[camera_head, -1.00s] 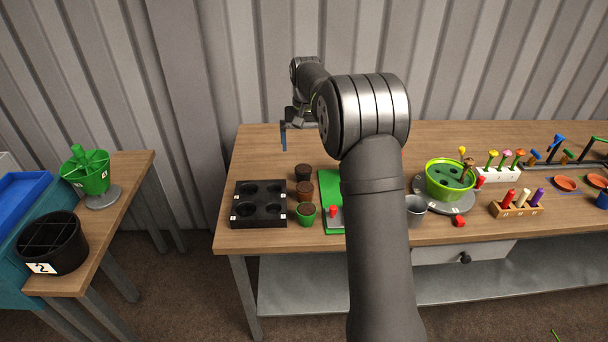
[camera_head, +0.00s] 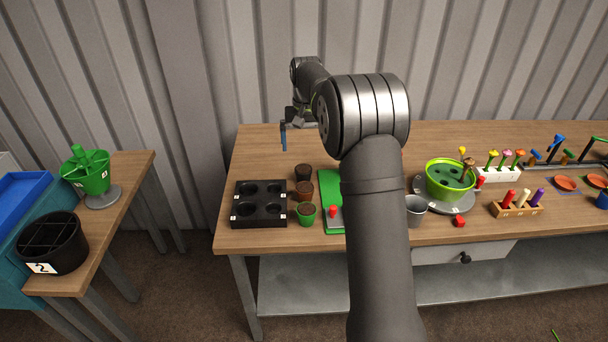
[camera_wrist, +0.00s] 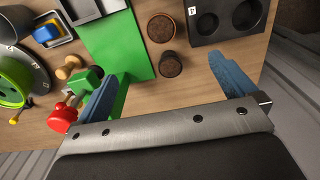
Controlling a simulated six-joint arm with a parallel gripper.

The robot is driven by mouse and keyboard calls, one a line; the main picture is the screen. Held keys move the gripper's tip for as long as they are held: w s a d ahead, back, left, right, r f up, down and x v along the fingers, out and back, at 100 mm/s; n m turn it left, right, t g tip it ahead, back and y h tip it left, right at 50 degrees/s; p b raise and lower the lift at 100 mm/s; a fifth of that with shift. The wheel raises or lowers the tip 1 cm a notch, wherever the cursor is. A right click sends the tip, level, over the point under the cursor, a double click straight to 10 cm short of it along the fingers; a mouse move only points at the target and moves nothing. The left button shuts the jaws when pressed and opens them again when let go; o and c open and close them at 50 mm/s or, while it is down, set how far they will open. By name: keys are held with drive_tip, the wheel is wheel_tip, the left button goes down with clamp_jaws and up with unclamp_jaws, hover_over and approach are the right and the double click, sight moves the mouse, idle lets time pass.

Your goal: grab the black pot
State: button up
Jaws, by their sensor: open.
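A small black pot (camera_head: 303,172) filled with dark soil stands upright on the wooden table, at the back of a short row of pots. In the wrist view the black pot (camera_wrist: 169,66) lies between the lines of the two blue fingers, beyond them and apart from them. My gripper (camera_wrist: 167,73) is open and empty. In the head view one blue finger (camera_head: 283,138) shows above the back of the table, behind the pot; the rest is partly hidden by my arm.
A brown pot (camera_head: 305,190) and a green pot (camera_head: 307,214) stand in front of the black pot. A black tray with holes (camera_head: 259,221) lies left, a green board (camera_head: 329,185) right. A black divided container (camera_head: 52,248) stands on the side table.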

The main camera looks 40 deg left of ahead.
drive_tip(key=c, duration=0.4)
drive_tip(key=n+y, duration=0.1)
drive_tip(key=n, duration=0.1)
hover_over(303, 169)
drive_tip(key=shift+t, duration=0.4)
drive_tip(key=f, duration=1.2)
drive_tip(key=shift+s+d+f, duration=0.15)
drive_tip(key=shift+d+f, duration=0.1)
drive_tip(key=shift+f, duration=0.1)
drive_tip(key=shift+w+a+f, duration=0.1)
drive_tip(key=shift+f, duration=1.35)
drive_tip(key=shift+w+a+f, duration=0.1)
drive_tip(key=shift+f, duration=1.3)
